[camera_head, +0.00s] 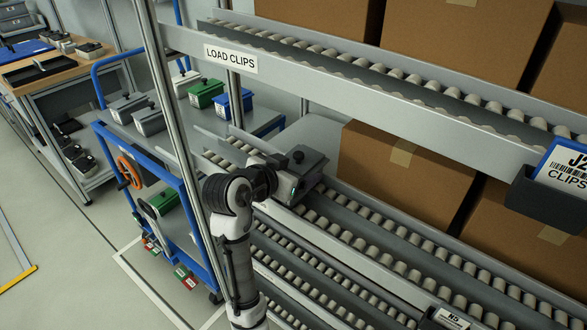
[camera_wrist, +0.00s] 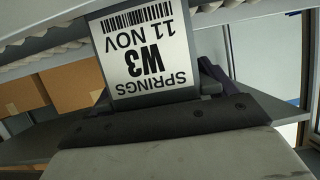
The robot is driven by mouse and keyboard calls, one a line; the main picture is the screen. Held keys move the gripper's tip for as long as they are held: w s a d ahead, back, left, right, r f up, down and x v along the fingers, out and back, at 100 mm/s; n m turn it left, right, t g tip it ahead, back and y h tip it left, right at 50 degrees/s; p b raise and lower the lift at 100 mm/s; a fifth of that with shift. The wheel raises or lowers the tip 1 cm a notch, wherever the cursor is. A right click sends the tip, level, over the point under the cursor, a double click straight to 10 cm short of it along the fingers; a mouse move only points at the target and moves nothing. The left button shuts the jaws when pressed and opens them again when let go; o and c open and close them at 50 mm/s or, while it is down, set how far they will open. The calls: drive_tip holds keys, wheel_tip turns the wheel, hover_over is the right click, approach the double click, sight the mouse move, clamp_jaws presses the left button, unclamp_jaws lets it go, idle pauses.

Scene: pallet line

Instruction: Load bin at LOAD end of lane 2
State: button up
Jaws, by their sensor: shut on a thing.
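A dark grey bin (camera_head: 308,163) is in my gripper (camera_head: 288,180), over the near end of a roller lane (camera_head: 372,238) below the upper beam. I cannot tell whether the bin touches the rollers. In the wrist view, my gripper (camera_wrist: 160,88) is shut on the grey bin (camera_wrist: 152,99). Its white label (camera_wrist: 146,48) shows upside down and reads SPRINGS, W3, 11 NOV. A LOAD CLIPS sign (camera_head: 230,58) is on the upper lane's beam. I see no lane 2 sign. My arm hides part of the lower lanes.
A blue cart (camera_head: 178,165) at the left carries green (camera_head: 206,93), blue (camera_head: 233,103) and grey bins. Large cartons (camera_head: 400,180) stand behind the lanes. A rack post (camera_head: 172,95) stands close to my arm.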

drive_tip(key=shift+f, duration=0.3)
idle(0.5)
drive_tip(key=o, duration=1.3)
drive_tip(key=b+v, duration=0.2)
drive_tip(key=v, duration=1.2)
idle(2.2)
